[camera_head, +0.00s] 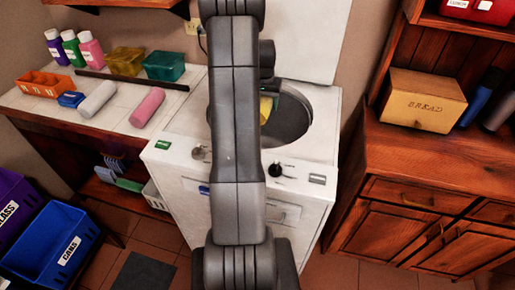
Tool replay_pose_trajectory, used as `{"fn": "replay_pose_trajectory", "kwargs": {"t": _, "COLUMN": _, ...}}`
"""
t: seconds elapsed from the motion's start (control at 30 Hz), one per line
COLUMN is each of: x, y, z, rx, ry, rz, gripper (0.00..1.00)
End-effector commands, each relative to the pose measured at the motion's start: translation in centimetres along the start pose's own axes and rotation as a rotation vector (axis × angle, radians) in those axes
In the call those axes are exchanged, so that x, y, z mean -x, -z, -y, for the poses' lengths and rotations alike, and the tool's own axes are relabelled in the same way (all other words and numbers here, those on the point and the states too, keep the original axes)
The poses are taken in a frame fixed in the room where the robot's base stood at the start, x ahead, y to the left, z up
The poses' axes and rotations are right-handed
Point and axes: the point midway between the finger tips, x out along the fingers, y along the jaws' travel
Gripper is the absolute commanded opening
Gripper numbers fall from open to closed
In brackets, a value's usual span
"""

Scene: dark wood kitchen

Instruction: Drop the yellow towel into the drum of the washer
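The white washer (307,151) stands in the middle with its lid (300,38) raised. Its round drum opening (290,122) faces up and is dark inside. A small part of the yellow towel (266,107) shows at the left part of the opening, just right of my arm. The rest of the towel is hidden behind my arm. My arm reaches over the washer front towards the drum. My gripper's fingers are hidden behind the arm, so I cannot see whether they hold the towel.
A counter at left holds bottles (72,48), a teal box (164,66), a white roll (97,99) and a pink roll (147,107). A wooden cabinet (420,175) with a bread box (424,99) stands close at right. A blue bin (50,245) is at lower left.

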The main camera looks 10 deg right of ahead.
Motion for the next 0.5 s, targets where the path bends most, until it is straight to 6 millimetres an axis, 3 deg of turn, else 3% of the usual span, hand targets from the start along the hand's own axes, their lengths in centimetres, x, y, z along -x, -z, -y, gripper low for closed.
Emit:
{"fn": "replay_pose_trajectory", "kwargs": {"t": 0.07, "x": 0.08, "y": 0.02, "z": 0.00, "rx": 0.000, "ry": 0.000, "rz": 0.000, "gripper": 0.33}}
{"fn": "replay_pose_trajectory", "kwargs": {"t": 0.1, "x": 0.08, "y": 0.02, "z": 0.00, "rx": 0.000, "ry": 0.000, "rz": 0.000, "gripper": 0.62}}
{"fn": "replay_pose_trajectory", "kwargs": {"t": 0.23, "x": 0.08, "y": 0.02, "z": 0.00, "rx": 0.000, "ry": 0.000, "rz": 0.000, "gripper": 0.85}}
{"fn": "replay_pose_trajectory", "kwargs": {"t": 0.5, "x": 0.09, "y": -0.01, "z": 0.00, "rx": 0.000, "ry": 0.000, "rz": 0.000, "gripper": 0.85}}
